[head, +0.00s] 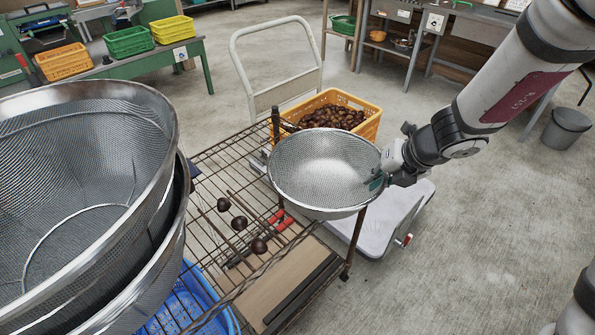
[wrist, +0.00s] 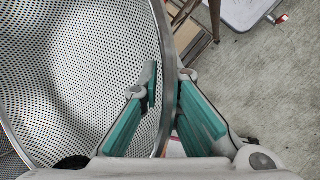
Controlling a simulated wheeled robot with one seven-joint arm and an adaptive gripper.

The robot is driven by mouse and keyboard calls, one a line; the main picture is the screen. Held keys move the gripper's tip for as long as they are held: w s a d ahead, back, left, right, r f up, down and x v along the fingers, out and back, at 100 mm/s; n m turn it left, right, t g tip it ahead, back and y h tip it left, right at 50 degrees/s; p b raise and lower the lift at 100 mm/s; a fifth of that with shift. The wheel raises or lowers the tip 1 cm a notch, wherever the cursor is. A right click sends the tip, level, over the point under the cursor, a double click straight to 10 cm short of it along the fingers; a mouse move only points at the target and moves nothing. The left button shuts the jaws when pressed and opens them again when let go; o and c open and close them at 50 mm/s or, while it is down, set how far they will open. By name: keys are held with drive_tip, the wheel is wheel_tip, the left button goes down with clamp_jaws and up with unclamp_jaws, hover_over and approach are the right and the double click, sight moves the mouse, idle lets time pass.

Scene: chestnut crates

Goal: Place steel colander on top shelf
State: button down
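The steel colander (head: 325,165) is a round perforated bowl, mouth up, over the right end of the wire top shelf (head: 215,157). My gripper (head: 376,183) is at its right rim. In the wrist view, the teal fingers of my gripper (wrist: 168,80) straddle the rim, one inside the bowl and one outside, and look closed on it. The colander also fills the left of the wrist view (wrist: 90,65). It appears raised above the shelf wires; the exact gap under it is hard to tell. It hides the shelf's far right part.
Three dark chestnuts (head: 239,223) appear at the shelf's middle. Large stacked mesh sieves (head: 150,265) crowd the left front. A yellow crate of chestnuts (head: 370,125) sits on a cart (head: 405,215) behind. Red-handled tools (head: 283,224) and a blue crate (head: 215,322) are lower down.

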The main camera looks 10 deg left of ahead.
sight(320, 171)
drive_tip(key=w+a, duration=0.2)
drive_tip(key=a, duration=0.1)
drive_tip(key=w+a, duration=0.2)
drive_tip(key=a, duration=0.2)
drive_tip(key=w+a+f+p, duration=0.1)
drive_tip(key=a, duration=0.3)
drive_tip(key=shift+w+a, duration=0.25)
drive_tip(key=shift+w, duration=0.15)
drive_tip(key=f+b, duration=0.3)
drive_tip(key=f, duration=0.1)
drive_tip(key=shift+w+a, duration=0.2)
drive_tip(key=shift+a, duration=0.15)
drive_tip(key=shift+r, duration=0.1)
drive_tip(key=c, duration=1.8)
unclamp_jaws()
drive_tip(key=p+v, duration=0.6)
drive_tip(key=v, duration=0.6)
drive_tip(key=shift+s, duration=0.1)
